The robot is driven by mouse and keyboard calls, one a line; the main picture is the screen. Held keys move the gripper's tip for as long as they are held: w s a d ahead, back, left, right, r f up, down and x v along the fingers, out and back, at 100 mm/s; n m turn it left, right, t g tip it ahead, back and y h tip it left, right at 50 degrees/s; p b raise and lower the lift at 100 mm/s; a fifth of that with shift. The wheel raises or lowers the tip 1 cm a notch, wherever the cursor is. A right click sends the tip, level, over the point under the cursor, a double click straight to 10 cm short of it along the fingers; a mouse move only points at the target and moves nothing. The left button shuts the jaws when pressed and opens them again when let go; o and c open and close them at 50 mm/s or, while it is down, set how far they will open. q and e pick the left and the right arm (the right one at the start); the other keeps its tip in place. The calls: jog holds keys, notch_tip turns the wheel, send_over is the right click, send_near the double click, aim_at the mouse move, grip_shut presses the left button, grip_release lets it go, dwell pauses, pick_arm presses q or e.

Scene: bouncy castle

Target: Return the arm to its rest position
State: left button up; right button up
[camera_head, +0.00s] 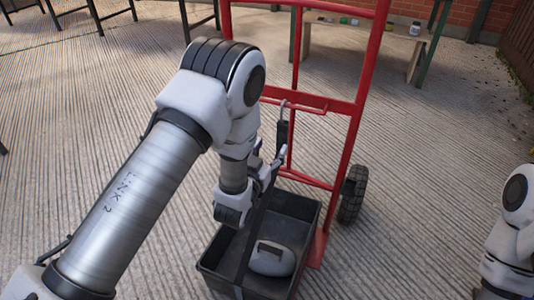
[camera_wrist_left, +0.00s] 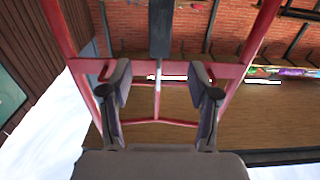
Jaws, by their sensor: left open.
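My left arm reaches in from the left in the head view. Its gripper (camera_head: 270,162) is beside the red hand truck (camera_head: 357,105), above a black crate (camera_head: 311,222). In the left wrist view the left gripper (camera_wrist_left: 163,95) is open, with a clear gap between its fingers. A dark hanging item (camera_head: 283,128) with a metal hook hangs on the hand truck's crossbar, close to the gripper; it also shows in the wrist view (camera_wrist_left: 160,30). Part of my right arm is at the right edge; its gripper is out of view.
A grey-white rounded object (camera_head: 272,259) lies in the crate. A dark strip runs down from near the gripper across the crate. A black wheel (camera_head: 352,194) is at the truck's right. A bench with small items stands behind. The ribbed floor is clear at right.

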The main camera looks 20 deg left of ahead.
pick_arm(q)
jog(key=s+a+f+n+g+y, duration=0.1)
jog(key=s+a+f+g, duration=0.1)
jog(key=s+f+g, duration=0.55)
jog(key=s+a+f+g, duration=0.2)
jog(key=s+a+f, duration=0.1)
jog(key=s+f, duration=0.9)
jog(key=s+f+g, duration=0.3)
jog(key=s+g, duration=0.1)
jog(key=s, duration=0.4)
jog(key=s+f+g, duration=0.3)
jog(key=s+g, duration=0.1)
jog(key=s, duration=0.4)
notch_tip(320, 180, up, 37)
jog(key=p, duration=3.6)
jog(key=shift+s+d+f+p, duration=0.15)
jog(key=shift+d+p, duration=0.15)
jog(key=shift+d, duration=0.15)
jog(key=shift+g, duration=0.25)
